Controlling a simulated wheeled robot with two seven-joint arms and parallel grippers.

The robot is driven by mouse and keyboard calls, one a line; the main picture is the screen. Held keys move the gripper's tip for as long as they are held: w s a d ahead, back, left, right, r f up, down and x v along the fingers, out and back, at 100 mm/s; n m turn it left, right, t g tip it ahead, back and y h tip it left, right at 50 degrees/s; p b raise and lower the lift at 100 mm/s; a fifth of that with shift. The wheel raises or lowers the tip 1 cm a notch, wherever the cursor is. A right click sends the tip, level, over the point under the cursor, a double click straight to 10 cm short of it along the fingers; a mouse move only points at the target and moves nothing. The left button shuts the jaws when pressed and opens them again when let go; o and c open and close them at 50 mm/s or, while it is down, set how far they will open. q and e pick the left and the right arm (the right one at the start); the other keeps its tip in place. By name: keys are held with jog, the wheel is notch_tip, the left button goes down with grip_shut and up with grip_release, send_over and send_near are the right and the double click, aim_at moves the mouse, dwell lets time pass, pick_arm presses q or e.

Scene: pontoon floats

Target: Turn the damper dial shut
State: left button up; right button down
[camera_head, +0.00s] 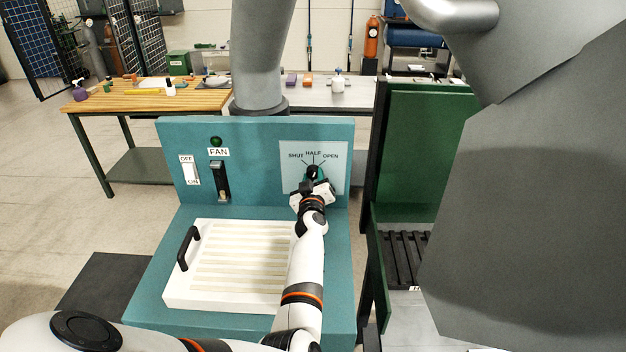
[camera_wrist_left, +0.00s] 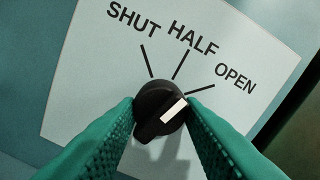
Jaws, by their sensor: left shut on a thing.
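The damper dial (camera_head: 313,171) is a black knob on a pale plate (camera_head: 334,178) on the teal panel, with SHUT, HALF and OPEN marks above it. In the left wrist view the dial (camera_wrist_left: 153,100) has a white pointer line aimed up and right, between the HALF and OPEN marks and nearer OPEN. My left gripper (camera_head: 315,181) is at the dial, its teal ridged fingers on either side of the knob in the left wrist view (camera_wrist_left: 160,117). It is shut on the dial. My right gripper is not in view.
A white slatted panel (camera_head: 235,265) with a black handle lies below. A green cabinet (camera_head: 425,150) and large grey shapes crowd the right.

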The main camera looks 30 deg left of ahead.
pick_arm(q)
jog(key=n, duration=0.3)
jog(key=shift+r+n, duration=0.1)
jog(key=shift+n, duration=0.3)
jog(key=n, duration=0.2)
jog(key=shift+n+b, duration=0.4)
jog(key=n, duration=0.5)
jog(key=shift+r+n+b, duration=0.15)
jog(key=shift+n+b, duration=0.2)
jog(key=shift+n, duration=0.05)
jog(key=o, duration=0.7)
jog(key=shift+o, duration=1.4)
jog(key=shift+w, duration=0.15)
